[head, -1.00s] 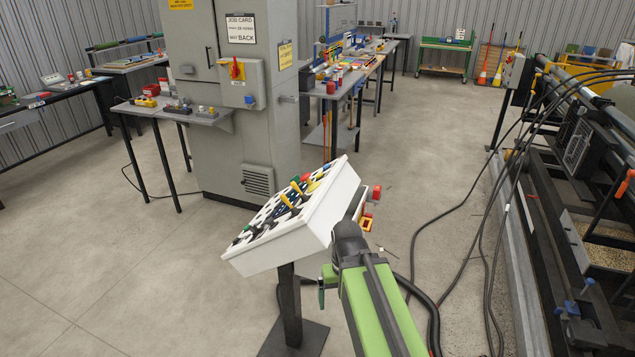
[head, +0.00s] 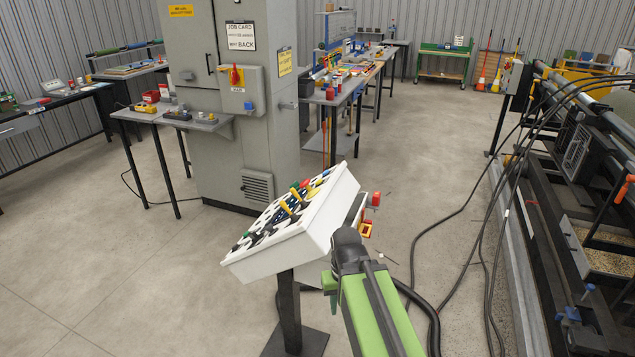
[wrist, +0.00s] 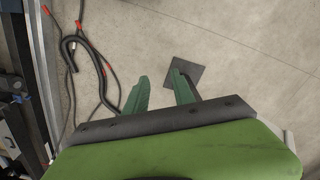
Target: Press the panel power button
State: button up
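The white sloped control panel (head: 318,228) stands on a dark post in the middle of the head view. Its face carries black, yellow, red, green and blue controls, seen at a steep angle. I cannot tell which one is the power button. A red button (head: 376,198) and a red-and-yellow control (head: 366,229) sit at its right side. My green arm reaches up just right of the panel. In the wrist view my gripper (wrist: 160,76) points down with two green fingers apart and nothing between them. No contact with the panel shows.
The panel's post has a dark floor plate (head: 297,342). A grey cabinet (head: 232,150) with a side shelf stands behind it. Black cables (head: 455,225) cross the floor on the right, beside a long machine (head: 575,200). The floor (head: 130,270) at left is clear.

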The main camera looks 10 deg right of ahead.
grip_shut()
dwell(1.0)
